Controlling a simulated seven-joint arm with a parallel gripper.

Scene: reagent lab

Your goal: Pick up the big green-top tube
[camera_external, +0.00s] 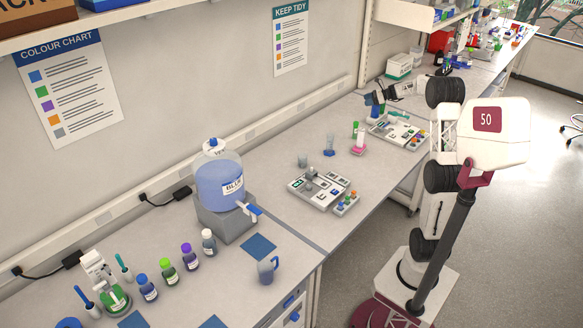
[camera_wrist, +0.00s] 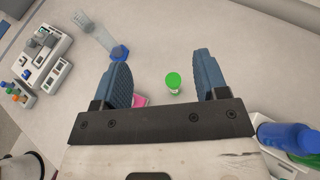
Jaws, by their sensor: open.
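A tube with a bright green top (camera_wrist: 173,80) stands on the bench; in the wrist view I see it almost from above, and it also shows in the external view (camera_external: 355,130). My gripper (camera_wrist: 160,58) is open and empty, with its blue fingers to either side of the green top in the picture. The tube appears to stand beyond the fingers, not touched by them. In the external view my gripper (camera_external: 375,101) is above the bench, to the right of and behind the tube.
A pink object (camera_wrist: 139,101) is close to the tube, partly hidden by my gripper. A clear cylinder with a blue base (camera_wrist: 120,53) stands to the left. Blue and green items (camera_wrist: 288,137) are at the lower right. A grey device (camera_external: 322,188) lies nearer the external camera.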

